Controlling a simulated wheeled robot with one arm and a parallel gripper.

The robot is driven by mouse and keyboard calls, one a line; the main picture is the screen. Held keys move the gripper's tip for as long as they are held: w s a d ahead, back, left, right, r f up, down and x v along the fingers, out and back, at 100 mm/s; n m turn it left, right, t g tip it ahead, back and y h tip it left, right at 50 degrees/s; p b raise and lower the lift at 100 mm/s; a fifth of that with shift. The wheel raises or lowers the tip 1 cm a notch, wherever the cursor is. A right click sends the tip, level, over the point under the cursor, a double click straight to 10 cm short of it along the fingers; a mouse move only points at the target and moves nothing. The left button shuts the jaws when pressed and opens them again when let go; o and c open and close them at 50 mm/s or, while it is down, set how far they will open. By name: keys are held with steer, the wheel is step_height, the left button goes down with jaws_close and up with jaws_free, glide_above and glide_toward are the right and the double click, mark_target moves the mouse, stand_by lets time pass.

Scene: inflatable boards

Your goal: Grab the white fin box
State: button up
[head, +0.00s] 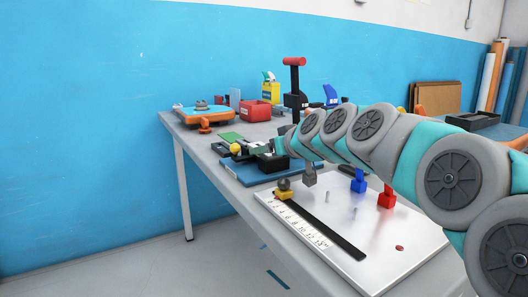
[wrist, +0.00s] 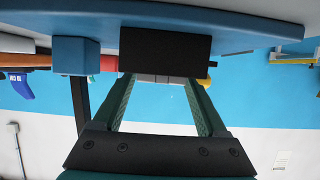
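My gripper (head: 266,147) is over the blue board on the table in the head view, partly hidden by my arm. In the wrist view its green fingers (wrist: 160,82) stand apart. A dark block (wrist: 165,52) is just beyond the fingertips, and a pale grey segmented piece (wrist: 160,77) shows between the tips; I cannot tell if they touch it. No clearly white fin box stands out. A pale grey finned piece (head: 309,176) stands at the back of the white board (head: 415,240), beside a blue finned box (head: 359,182) and a red one (head: 387,197).
A black ruler strip (head: 320,228) and a yellow block with a grey knob (head: 285,189) are on the white board. The blue board (head: 237,168) bears several small parts. A red bin (head: 256,111) and an orange-and-blue item (head: 203,114) are farther back.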

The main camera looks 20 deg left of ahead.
jaws_close()
stand_by(0.4)
steer(key=shift+r, duration=0.1)
